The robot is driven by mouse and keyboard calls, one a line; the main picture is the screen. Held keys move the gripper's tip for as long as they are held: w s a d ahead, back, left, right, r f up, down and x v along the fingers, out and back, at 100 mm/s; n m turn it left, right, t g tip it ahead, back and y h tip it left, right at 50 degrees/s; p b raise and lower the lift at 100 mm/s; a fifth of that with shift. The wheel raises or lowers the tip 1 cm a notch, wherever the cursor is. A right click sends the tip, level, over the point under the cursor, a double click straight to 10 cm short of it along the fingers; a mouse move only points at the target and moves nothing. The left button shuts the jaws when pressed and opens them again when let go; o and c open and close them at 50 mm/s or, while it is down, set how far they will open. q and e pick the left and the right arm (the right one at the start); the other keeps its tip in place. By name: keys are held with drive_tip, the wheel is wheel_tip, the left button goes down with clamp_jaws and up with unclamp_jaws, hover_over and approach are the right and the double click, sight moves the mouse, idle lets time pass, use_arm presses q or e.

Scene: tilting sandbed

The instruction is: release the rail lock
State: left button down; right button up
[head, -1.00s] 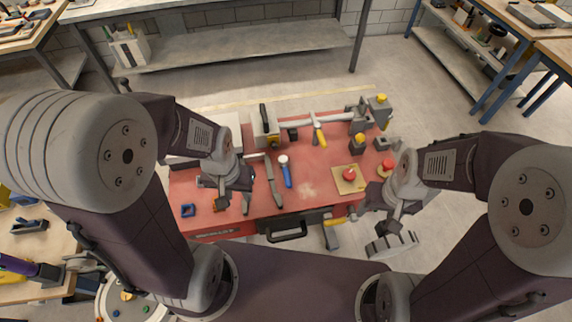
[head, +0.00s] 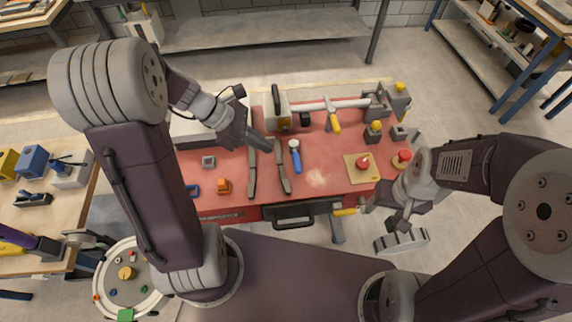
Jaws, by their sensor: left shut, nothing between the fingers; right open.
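A pale rail (head: 350,103) runs along the back of the red bench top (head: 225,205). A lever with a yellow handle (head: 334,123) sits on the rail and points toward the front; I take it for the rail lock. The rail's left end meets a grey and yellow block with a black handle (head: 276,104), and its right end meets a grey block (head: 376,106). My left gripper (head: 262,143) is shut and empty, left of the lever and in front of the black-handled block. My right gripper (head: 393,226) is open and empty off the bench's front right corner, far from the lever.
Two long dark tools (head: 283,172) and a blue-handled tool (head: 296,160) lie mid-bench. A red button on a yellow plate (head: 363,165) and another red button (head: 402,158) are at right. A drawer handle (head: 292,217) is in front. Bare red surface shows around the middle.

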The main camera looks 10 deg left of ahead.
sight(296, 156)
use_arm(q)
drive_tip(key=a+f+n, duration=0.2)
drive_tip(key=a+f, duration=0.1)
drive_tip(key=a, duration=0.2)
drive_tip(key=shift+t, duration=0.4)
drive_tip(key=b+x, duration=0.2)
drive_tip(key=x, duration=0.8)
drive_tip(key=shift+w+d+f+b, duration=0.1)
drive_tip(key=shift+d+f+b, duration=0.1)
drive_tip(key=shift+b, duration=0.15)
drive_tip(key=shift+w+d, duration=0.25)
drive_tip(key=shift+d, duration=0.3)
drive_tip(key=shift+w+d, duration=0.25)
drive_tip(key=shift+d, duration=0.35)
drive_tip(key=shift+w+d, duration=0.15)
drive_tip(key=shift+d, duration=0.45)
use_arm(e)
wheel_tip(296, 156, down, 3)
drive_tip(key=shift+s+f, duration=0.1)
use_arm(q)
drive_tip(key=shift+f, duration=0.1)
use_arm(e)
drive_tip(key=shift+a, duration=0.1)
